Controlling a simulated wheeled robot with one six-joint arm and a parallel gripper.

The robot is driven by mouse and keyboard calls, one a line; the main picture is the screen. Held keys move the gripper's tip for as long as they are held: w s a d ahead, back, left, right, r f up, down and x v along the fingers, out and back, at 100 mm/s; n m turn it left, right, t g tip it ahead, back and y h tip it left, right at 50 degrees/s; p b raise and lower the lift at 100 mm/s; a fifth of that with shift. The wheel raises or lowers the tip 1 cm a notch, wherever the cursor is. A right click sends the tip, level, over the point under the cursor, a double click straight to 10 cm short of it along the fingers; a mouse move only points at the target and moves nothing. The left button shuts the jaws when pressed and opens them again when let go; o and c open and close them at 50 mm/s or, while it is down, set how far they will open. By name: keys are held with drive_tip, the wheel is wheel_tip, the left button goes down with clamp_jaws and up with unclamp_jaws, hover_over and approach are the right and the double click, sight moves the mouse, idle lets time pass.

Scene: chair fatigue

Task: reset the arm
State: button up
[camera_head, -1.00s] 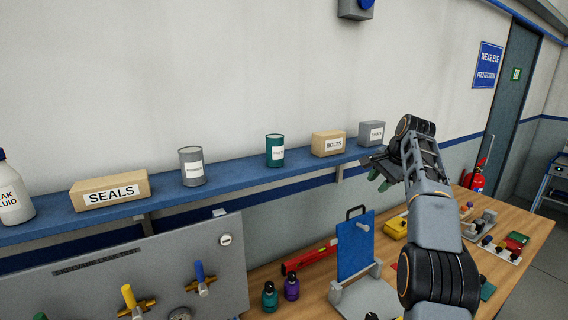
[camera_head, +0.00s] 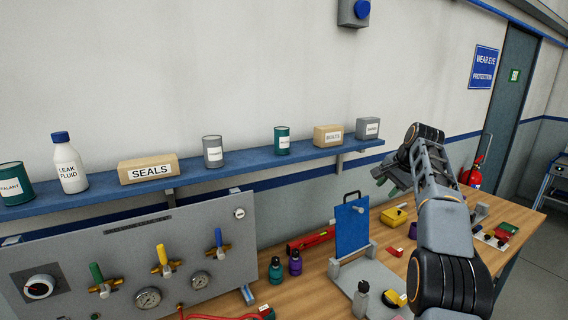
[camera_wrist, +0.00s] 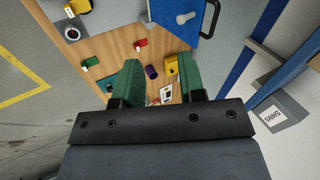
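My gripper (camera_head: 386,178) is raised above the wooden workbench (camera_head: 318,262), at the right of the head view, near the right end of the blue shelf. In the wrist view its two green fingers (camera_wrist: 159,60) stand apart with a gap between them. Nothing is held between the fingers; the bench and small items show below through the gap. My arm reaches up from the lower right of the head view and hides part of the bench.
A blue shelf (camera_head: 230,164) on the wall carries a SEALS box (camera_head: 149,168), a BOLTS box (camera_head: 328,135), cans and bottles. A blue upright panel (camera_head: 352,228) stands on the bench. A valve panel (camera_head: 130,255) is at left. A fire extinguisher (camera_head: 472,176) stands at right.

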wheel_tip(320, 180, down, 5)
drive_tip(key=n, duration=0.1)
drive_tip(key=s+a+f+n+b, duration=0.1)
drive_tip(key=s+a+f+n, duration=0.2)
drive_tip(key=s, duration=0.8)
drive_tip(key=s+a+f+n+h+b, duration=0.1)
drive_tip(key=s+a+f+n+b, duration=0.1)
drive_tip(key=s+a+f, duration=0.4)
drive_tip(key=s+a+f+n+h+b, duration=0.1)
drive_tip(key=s+a+f+n, duration=0.3)
drive_tip(key=s, duration=1.3)
drive_tip(key=shift+a+f+n, duration=0.4)
drive_tip(key=shift+a+f, duration=0.1)
drive_tip(key=shift+a, duration=0.1)
